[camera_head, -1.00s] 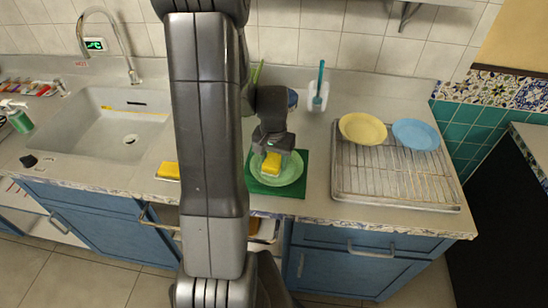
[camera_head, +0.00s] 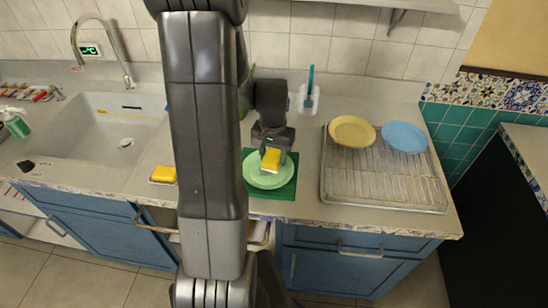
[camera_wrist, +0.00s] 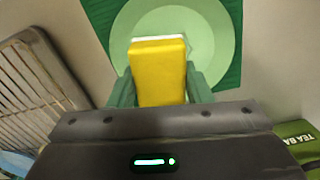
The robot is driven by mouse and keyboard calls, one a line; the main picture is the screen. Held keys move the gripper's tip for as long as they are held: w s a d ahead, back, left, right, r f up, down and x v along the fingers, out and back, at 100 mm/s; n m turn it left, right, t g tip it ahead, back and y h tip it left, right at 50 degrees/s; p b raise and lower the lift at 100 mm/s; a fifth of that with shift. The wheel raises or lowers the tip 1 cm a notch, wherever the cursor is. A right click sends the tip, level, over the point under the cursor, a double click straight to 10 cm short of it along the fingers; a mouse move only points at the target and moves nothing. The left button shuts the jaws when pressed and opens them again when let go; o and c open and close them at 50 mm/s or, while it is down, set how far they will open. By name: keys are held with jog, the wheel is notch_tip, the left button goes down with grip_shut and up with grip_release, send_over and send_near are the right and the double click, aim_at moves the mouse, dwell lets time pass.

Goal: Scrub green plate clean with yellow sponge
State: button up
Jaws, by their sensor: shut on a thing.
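My gripper (camera_head: 271,152) is shut on a yellow sponge (camera_head: 271,160), with one finger on each side of it in the wrist view (camera_wrist: 158,72). The sponge has a white far edge. The green plate (camera_head: 263,182) lies on a dark green mat (camera_head: 288,191) on the counter, below the sponge. In the wrist view the plate (camera_wrist: 222,42) is partly hidden by the sponge. I cannot tell whether the sponge touches it. No marks are clear on the visible part of the plate. Another yellow block (camera_head: 163,174) lies on the counter left of my arm.
A metal drying rack (camera_head: 385,188) stands to the right, with a yellow plate (camera_head: 352,132) and a blue plate (camera_head: 405,137) at its back. A white holder (camera_head: 308,101) with a teal-handled tool is behind the mat. A sink (camera_head: 95,135) is at left. A green tea box (camera_wrist: 300,140) is near my gripper.

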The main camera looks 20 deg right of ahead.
aim_at(273, 155)
jog(key=shift+r+p, duration=1.3)
jog(key=shift+r, duration=0.85)
jog(key=shift+f, duration=0.1)
